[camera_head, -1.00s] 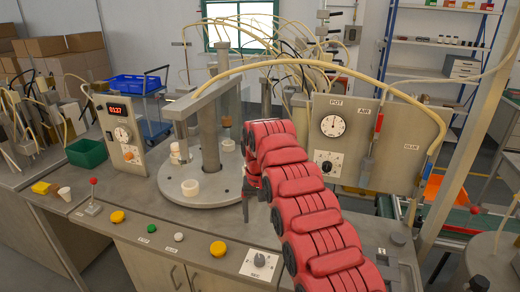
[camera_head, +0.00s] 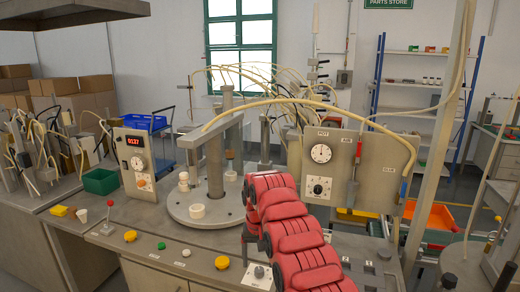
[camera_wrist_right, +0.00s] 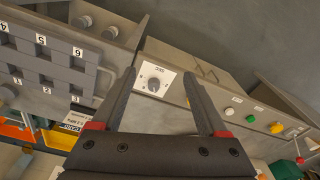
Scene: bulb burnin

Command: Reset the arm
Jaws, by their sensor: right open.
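My right arm, in padded red segments, rises from the bottom of the head view. Its dark right gripper (camera_head: 250,240) is partly hidden by the arm, above the front of the bench near the round machine plate (camera_head: 214,217). In the right wrist view, the two dark fingers of the gripper (camera_wrist_right: 160,75) stand apart with nothing between them. A white panel with a knob (camera_wrist_right: 153,83) shows beyond the gap. I cannot tell how far the fingers are from it. My left gripper is not in view.
The bench front carries a red-knobbed lever (camera_head: 109,214), yellow buttons (camera_head: 222,262) and a green button (camera_head: 161,246). A POT gauge panel (camera_head: 345,180) stands right of the arm, with a hose arching over it. A numbered rack (camera_wrist_right: 55,65) shows in the wrist view.

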